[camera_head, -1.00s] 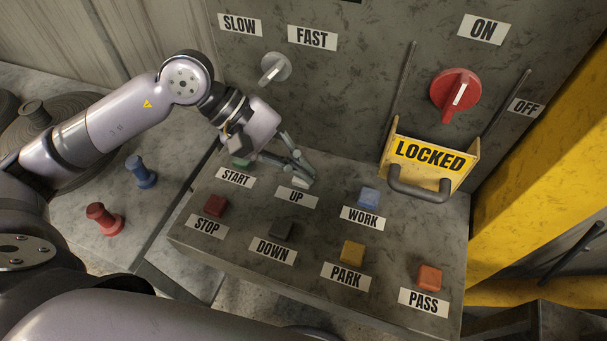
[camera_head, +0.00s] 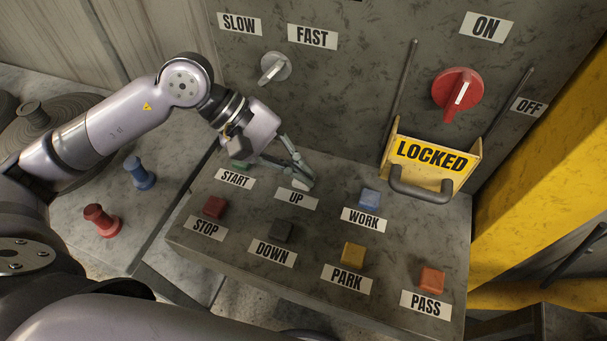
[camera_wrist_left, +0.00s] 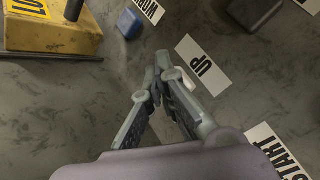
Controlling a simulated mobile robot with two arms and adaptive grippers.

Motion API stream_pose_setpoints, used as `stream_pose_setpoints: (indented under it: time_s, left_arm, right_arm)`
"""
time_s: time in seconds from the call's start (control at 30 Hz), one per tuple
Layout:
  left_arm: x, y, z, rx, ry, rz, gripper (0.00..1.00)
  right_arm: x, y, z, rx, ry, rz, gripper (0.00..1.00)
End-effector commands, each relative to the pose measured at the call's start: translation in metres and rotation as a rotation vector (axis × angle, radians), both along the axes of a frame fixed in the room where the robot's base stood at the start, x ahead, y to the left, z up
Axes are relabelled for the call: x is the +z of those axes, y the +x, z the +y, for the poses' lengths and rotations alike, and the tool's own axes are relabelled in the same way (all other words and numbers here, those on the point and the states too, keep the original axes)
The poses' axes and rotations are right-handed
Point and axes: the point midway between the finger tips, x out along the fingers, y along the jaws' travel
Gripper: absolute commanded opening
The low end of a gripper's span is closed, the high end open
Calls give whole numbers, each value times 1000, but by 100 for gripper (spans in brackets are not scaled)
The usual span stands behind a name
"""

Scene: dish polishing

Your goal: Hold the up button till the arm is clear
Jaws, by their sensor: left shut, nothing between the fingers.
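My left gripper (camera_head: 304,184) is shut and empty, its fingertips pointing down at the panel just behind the UP label (camera_head: 296,198). In the left wrist view the closed fingertips (camera_wrist_left: 162,68) lie beside the UP label (camera_wrist_left: 202,65). My right gripper is not in view.
The green start button (camera_head: 240,163) sits close to my left wrist. The blue work button (camera_head: 369,197), dark down button (camera_head: 281,231) and red stop button (camera_head: 215,207) are nearby. A yellow LOCKED guard (camera_head: 431,163) stands to the right, below the red switch (camera_head: 458,92).

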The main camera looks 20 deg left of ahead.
Motion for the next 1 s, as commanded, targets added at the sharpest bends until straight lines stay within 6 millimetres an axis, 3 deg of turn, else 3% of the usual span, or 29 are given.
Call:
stream_pose_setpoints:
  time_s: [1.0]
  left_arm:
    - [-5, 0, 0, 0, 1, 1, 0]
  right_arm:
    - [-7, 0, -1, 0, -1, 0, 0]
